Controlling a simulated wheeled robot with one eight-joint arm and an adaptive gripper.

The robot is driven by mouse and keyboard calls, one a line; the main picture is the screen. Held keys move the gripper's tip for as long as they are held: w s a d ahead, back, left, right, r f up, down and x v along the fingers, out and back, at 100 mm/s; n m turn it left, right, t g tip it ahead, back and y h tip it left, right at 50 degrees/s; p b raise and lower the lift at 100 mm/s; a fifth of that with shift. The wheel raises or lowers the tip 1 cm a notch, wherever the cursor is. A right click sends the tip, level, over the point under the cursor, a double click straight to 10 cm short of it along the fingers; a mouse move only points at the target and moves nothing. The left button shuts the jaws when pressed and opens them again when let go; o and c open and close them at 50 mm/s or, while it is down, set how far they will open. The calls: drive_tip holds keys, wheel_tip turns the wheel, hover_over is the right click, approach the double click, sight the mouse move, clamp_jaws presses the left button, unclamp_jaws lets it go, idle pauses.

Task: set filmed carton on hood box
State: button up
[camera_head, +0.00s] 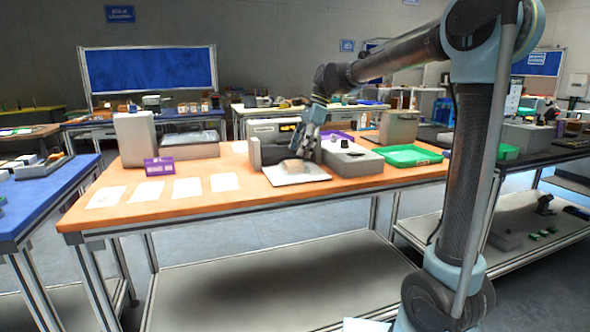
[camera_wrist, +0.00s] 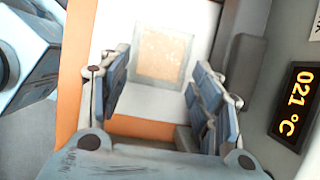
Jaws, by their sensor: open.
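The filmed carton (camera_head: 293,167) is a small tan block under a clear wrap. It lies on a white plate (camera_head: 312,177) on the orange table. In the wrist view the carton (camera_wrist: 163,53) shows as a pale tan rectangle beyond my fingertips. My gripper (camera_head: 306,147) is over the plate, pointing down, just above the carton. In the wrist view my gripper (camera_wrist: 158,80) has its fingers apart with nothing between them. A grey box (camera_head: 352,159) with a dark knob stands just right of the plate; I cannot tell whether it is the hood box.
A temperature display (camera_wrist: 294,104) reads 021 °C at the wrist view's right. A dark grey block (camera_head: 270,151) stands behind the plate. A green tray (camera_head: 408,156) lies at the table's right.

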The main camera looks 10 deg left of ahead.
sight(295, 162)
drive_tip(key=shift+x, duration=2.65)
drive_tip(key=shift+w, duration=0.1)
drive_tip(key=c, duration=1)
drive_tip(key=shift+o, duration=0.2)
drive_tip(key=shift+r, duration=0.1)
